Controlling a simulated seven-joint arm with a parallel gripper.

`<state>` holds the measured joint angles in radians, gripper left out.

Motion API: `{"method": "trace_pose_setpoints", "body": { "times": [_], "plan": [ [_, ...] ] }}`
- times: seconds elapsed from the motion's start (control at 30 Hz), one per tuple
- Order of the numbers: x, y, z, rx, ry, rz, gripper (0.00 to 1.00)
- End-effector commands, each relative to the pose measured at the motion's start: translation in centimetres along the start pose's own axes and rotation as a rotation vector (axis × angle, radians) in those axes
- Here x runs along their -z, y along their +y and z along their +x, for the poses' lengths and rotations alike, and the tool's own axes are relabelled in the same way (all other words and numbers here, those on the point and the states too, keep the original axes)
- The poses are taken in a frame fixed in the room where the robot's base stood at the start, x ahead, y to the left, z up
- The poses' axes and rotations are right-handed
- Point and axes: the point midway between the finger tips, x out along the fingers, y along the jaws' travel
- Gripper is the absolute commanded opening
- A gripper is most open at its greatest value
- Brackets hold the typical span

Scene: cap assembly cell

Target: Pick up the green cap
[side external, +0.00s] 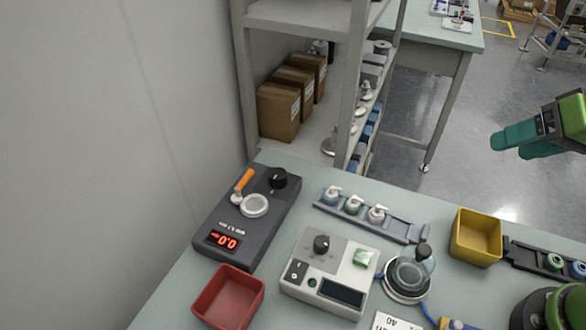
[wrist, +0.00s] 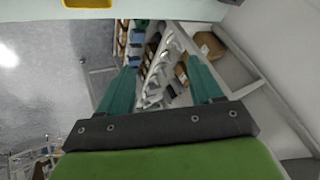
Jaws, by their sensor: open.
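My gripper (side external: 506,146) is at the upper right of the side external view, raised above the floor beyond the bench and well away from the items on it. In the wrist view my gripper (wrist: 163,66) has its two teal fingers apart with nothing between them. A small greenish cap-like piece (side external: 353,205) stands in the middle of three in a grey rack (side external: 385,224). Another small green-topped piece (side external: 555,262) sits in a dark rack at the right edge. I cannot tell which is the green cap. Neither shows in the wrist view.
On the bench are a dark scale (side external: 222,222) with an orange-handled tool, a white control box (side external: 313,279), a red bin (side external: 229,297), a yellow bin (side external: 476,237) and a glass flask (side external: 413,268). A shelf post (side external: 354,90) rises behind the bench. A wall closes the left.

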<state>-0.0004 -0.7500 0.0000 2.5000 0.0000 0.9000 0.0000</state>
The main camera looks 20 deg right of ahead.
Motion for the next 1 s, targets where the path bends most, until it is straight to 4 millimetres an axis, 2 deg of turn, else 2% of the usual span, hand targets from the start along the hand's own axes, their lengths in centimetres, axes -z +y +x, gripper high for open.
{"method": "trace_pose_setpoints", "body": {
  "times": [0.13,0.27,0.5,0.8,0.9,1.0],
  "plan": [
    [-0.7,-0.6,1.2,0.0,-0.062,-0.025,0.65],
    [-0.2,-2.5,3.2,-0.007,-0.163,-0.081,0.65],
    [1.6,-8.1,8.7,-0.08,-0.382,-0.182,0.65],
    [1.7,-14.5,16.5,-0.25,-0.555,-0.248,0.65],
    [2.1,-15.8,17.8,-0.298,-0.567,-0.236,0.65],
    [3.2,-16.4,17.5,-0.319,-0.552,-0.202,0.65]
  ]
}}
